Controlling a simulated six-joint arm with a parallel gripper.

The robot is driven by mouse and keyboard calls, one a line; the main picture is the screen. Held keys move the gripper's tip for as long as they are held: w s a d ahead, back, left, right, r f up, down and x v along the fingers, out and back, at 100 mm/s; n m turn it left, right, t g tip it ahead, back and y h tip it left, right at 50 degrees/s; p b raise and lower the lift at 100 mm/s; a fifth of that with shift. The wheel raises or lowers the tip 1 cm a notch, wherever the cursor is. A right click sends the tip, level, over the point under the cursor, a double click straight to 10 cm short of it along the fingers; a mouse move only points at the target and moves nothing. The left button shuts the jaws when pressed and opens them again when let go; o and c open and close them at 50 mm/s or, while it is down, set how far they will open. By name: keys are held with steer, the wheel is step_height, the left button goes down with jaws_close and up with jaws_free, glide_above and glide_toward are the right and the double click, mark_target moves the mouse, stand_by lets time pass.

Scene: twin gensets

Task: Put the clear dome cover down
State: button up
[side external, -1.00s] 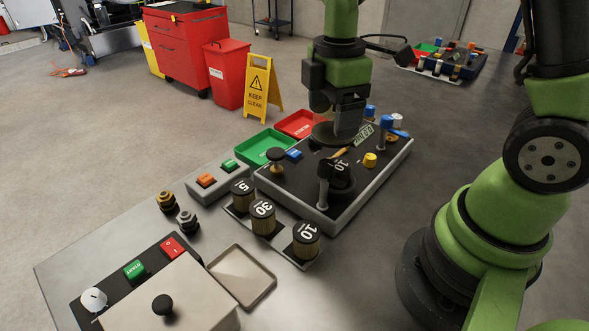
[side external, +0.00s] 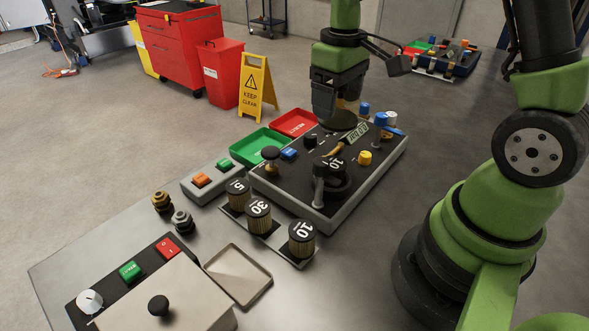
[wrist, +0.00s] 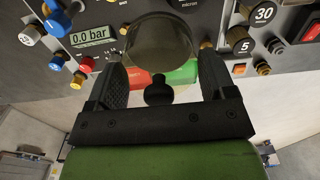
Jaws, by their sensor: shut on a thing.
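The clear dome cover (wrist: 162,42) is a smoky see-through bowl between my fingertips in the wrist view. In the side view the dome (side external: 337,121) shows as a dark, see-through shape under my gripper (side external: 336,108), over the back edge of the black-topped console (side external: 368,186). My gripper, also in the wrist view (wrist: 162,62), is shut on the dome, with one finger on each side. A black knob (wrist: 158,92) shows between the fingers; I cannot tell whether it belongs to the dome. Whether the dome touches the console is not clear.
The console carries a display (side external: 357,132), a black filter marked 10 (side external: 334,172), and blue and yellow knobs. Green (side external: 262,137) and red (side external: 296,122) trays lie behind it. Several numbered filters stand in front. An empty shallow tray (side external: 268,284) lies near the front.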

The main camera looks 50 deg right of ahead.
mark_target(335, 164)
steer(key=shift+s+d+n, duration=0.1)
steer(key=shift+d+n, duration=0.15)
steer(key=shift+n, duration=0.15)
steer(key=n, duration=0.4)
steer(key=a+n, duration=0.1)
steer(key=shift+s+r+n, duration=0.1)
steer(key=shift+s+n, duration=0.2)
steer(key=shift+n, duration=0.1)
steer(key=n, duration=0.2)
steer(key=a+n, duration=0.1)
steer(key=n, duration=0.4)
steer(key=shift+s+a+r+n, duration=0.1)
steer(key=shift+s+a+n, duration=0.2)
steer(key=shift+s, duration=0.1)
steer(key=n, duration=0.4)
steer(key=s+a+n, duration=0.1)
steer(key=n, duration=0.4)
steer(key=a+n, duration=0.1)
steer(key=n, duration=0.4)
steer(key=shift+s+a+r, duration=0.15)
steer(key=shift+s, duration=0.25)
step_height(335, 164, down, 10)
steer(key=shift+r, duration=0.15)
